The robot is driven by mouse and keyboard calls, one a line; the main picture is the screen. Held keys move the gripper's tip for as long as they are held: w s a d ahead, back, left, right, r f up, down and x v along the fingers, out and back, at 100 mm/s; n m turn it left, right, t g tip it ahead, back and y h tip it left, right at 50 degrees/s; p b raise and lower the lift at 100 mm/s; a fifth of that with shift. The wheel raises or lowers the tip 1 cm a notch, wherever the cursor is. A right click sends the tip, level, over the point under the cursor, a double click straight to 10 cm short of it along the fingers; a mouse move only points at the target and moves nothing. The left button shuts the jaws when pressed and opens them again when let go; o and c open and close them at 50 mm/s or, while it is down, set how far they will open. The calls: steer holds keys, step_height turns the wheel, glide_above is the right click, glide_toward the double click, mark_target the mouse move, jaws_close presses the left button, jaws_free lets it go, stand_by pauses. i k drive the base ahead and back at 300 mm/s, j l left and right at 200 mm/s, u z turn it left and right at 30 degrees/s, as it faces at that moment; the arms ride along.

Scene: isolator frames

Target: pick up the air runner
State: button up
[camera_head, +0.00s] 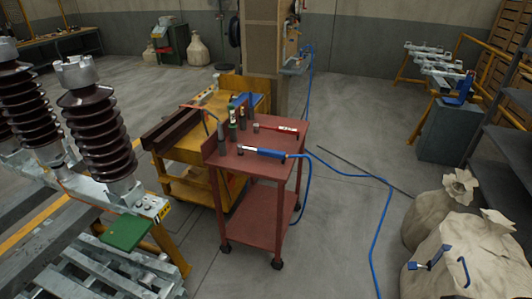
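The air runner (265,152) appears to be the slim blue tool with a pale front end, lying on the top of a red cart (243,168). Its pale end points left and its blue end points right, near the cart's front right edge. A blue hose (345,175) runs from around its right end to the floor. My gripper does not show in this view, so its place relative to the tool cannot be seen.
Upright tools (232,122) and a red-handled tool (280,129) share the cart top. A yellow workbench (188,135) stands behind. Brown ribbed insulators (100,130) stand left, pale sacks (470,255) right. The hose crosses otherwise open floor right of the cart.

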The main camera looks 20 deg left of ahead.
mark_target(261, 151)
steer(key=u, duration=1.85)
steer(key=i+l, duration=0.1)
steer(key=i, duration=0.3)
steer(key=i+u, duration=0.15)
steer(key=i, duration=0.2)
steer(key=z, duration=1.35)
steer(key=i+u, duration=0.15)
steer(key=i, duration=0.45)
steer(key=i+l+u, duration=0.15)
steer(key=i, duration=0.45)
steer(key=i+l+u, duration=0.2)
steer(key=i, duration=0.4)
